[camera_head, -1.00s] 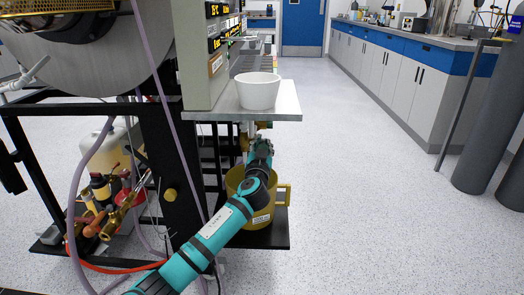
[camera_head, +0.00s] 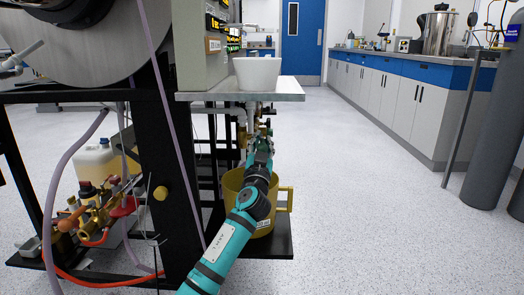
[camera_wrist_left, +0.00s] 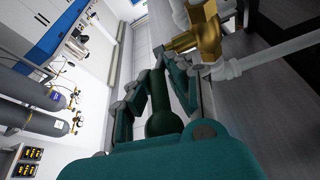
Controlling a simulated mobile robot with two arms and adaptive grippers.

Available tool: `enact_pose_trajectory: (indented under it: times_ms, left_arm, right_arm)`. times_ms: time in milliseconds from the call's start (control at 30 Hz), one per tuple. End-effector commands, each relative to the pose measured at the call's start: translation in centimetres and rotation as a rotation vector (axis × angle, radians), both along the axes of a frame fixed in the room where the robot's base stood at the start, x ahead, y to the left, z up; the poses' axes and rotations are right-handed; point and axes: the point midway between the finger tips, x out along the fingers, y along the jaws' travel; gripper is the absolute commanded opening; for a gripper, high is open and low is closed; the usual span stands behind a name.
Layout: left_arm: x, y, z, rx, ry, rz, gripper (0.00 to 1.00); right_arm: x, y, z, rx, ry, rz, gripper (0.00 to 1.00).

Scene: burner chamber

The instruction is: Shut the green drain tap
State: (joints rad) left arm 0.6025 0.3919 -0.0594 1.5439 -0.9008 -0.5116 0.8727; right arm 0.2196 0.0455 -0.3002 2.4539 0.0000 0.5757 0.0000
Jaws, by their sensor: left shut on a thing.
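My left arm comes up from the bottom of the head view, and its gripper (camera_head: 262,146) is under the metal shelf, above a yellow jug (camera_head: 234,181). The left wrist view shows its fingers (camera_wrist_left: 158,82) closed around a dark green handle (camera_wrist_left: 163,118), which looks like the green drain tap. A brass valve body (camera_wrist_left: 200,38) with pale pipes is just beyond the fingers. In the head view, brass fittings (camera_head: 266,122) hang below the shelf, and the gripper largely hides the handle. My right gripper is not in view.
A white bowl (camera_head: 258,74) stands on the shelf (camera_head: 289,90) above the gripper. A black frame (camera_head: 165,200), hoses and brass fittings crowd the left. Grey gas cylinders (camera_head: 492,125) stand at the right. The floor between is clear.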

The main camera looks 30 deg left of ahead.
Motion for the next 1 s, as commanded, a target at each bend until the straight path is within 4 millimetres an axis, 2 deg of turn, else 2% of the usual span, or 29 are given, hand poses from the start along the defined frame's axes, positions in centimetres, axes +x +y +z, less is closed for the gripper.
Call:
enact_pose_trajectory:
  times_ms: [33,233,267,433,767,867,1000]
  left_arm:
    - [0.2,-0.6,-0.1,0.004,0.001,-0.013,0.00]
    - [0.2,-0.6,-0.1,0.005,0.002,-0.013,0.00]
    - [0.2,-0.6,-0.1,0.005,0.002,-0.013,0.18]
    - [0.1,-0.5,-0.1,0.003,0.002,-0.010,0.39]
    - [-0.3,-0.4,-0.3,0.002,0.002,-0.006,0.39]
    - [-1.2,-1.0,-0.8,0.001,0.002,-0.008,0.39]
    - [-3.6,-2.3,-1.9,-0.001,0.004,-0.009,0.39]
  right_arm:
    - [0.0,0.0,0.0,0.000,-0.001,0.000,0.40]
    - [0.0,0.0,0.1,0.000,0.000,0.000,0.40]
    - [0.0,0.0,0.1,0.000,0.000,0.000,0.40]
    - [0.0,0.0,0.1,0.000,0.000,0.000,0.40]
    - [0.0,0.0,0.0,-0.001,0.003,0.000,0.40]
    - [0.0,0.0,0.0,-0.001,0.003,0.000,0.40]
    - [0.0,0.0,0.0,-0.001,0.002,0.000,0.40]
